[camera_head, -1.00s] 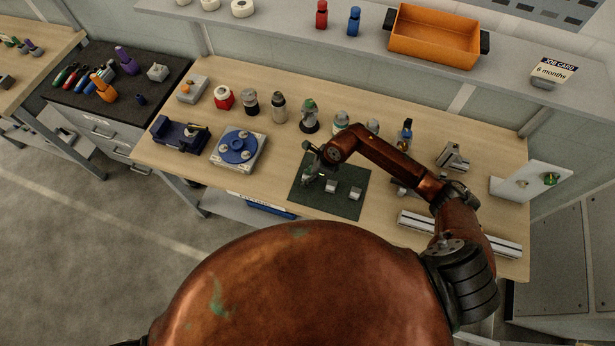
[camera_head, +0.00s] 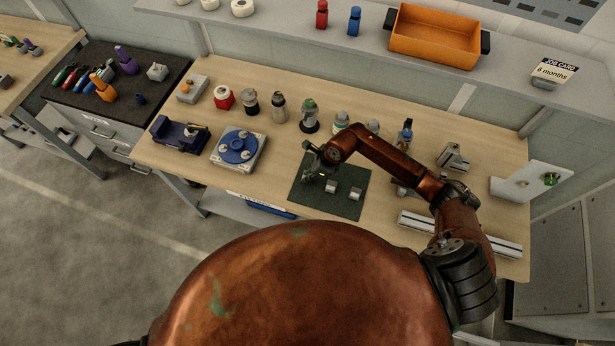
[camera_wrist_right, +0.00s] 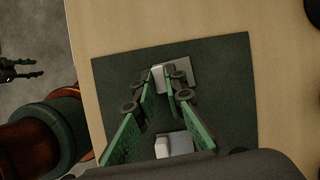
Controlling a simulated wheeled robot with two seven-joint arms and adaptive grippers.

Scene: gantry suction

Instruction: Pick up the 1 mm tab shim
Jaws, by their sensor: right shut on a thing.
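My right gripper (camera_head: 314,176) is low over the left part of the dark green mat (camera_head: 346,210). It is shut on a small pale grey tab shim, mostly hidden by the fingers in the head view. In the right wrist view the fingertips (camera_wrist_right: 169,74) close around the upright tab, and the shim's flat plate (camera_wrist_right: 184,78) shows beside them. I cannot read its thickness or tell whether it is clear of the mat. Two similar shims (camera_head: 331,186) and (camera_head: 355,194) lie to the right on the mat. My left gripper (camera_wrist_right: 22,70) shows at the wrist view's left edge, fingers apart and empty.
A blue round fixture (camera_head: 238,147) stands left of the mat, and a dark blue vise-like device (camera_head: 180,134) farther left. Several bottles and pots line the back. A metal rail (camera_head: 460,234) lies at the right front. An orange bin (camera_head: 435,35) sits on the shelf above.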

